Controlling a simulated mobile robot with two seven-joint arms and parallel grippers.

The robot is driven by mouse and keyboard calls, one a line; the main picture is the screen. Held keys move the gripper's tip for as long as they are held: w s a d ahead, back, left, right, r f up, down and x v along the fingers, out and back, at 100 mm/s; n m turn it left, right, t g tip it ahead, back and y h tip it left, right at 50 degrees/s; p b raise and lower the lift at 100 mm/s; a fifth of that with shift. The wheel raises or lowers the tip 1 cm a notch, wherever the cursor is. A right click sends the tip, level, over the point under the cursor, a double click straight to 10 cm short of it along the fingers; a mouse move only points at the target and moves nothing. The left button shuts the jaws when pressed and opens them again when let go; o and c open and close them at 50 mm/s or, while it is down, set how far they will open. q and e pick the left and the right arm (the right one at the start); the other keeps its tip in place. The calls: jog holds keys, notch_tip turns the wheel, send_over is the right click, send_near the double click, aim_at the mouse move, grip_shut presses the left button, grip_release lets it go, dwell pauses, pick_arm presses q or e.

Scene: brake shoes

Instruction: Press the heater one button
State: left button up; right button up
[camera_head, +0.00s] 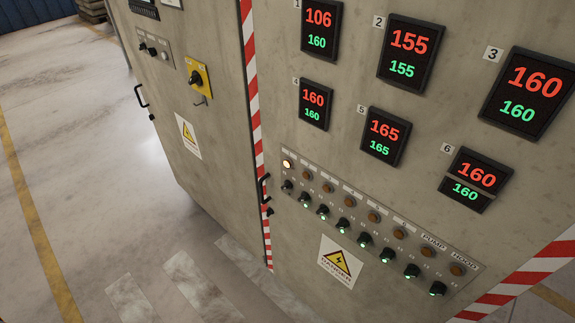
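A control panel strip (380,223) runs across the lower right of the grey cabinet. It has a row of round lamps on top and a row of black knobs below. The leftmost lamp (287,163) glows whitish; the other lamps are dull orange-brown. The leftmost knob (287,185) below it shows no clear green light, while the other knobs show green lights. Display 1 (320,30) reads 106 in red over 160 in green. Neither of my grippers is in view.
A yellow switch (197,77) and black door handles (141,96) sit on the left cabinet section. Open floor (75,150) lies at left.

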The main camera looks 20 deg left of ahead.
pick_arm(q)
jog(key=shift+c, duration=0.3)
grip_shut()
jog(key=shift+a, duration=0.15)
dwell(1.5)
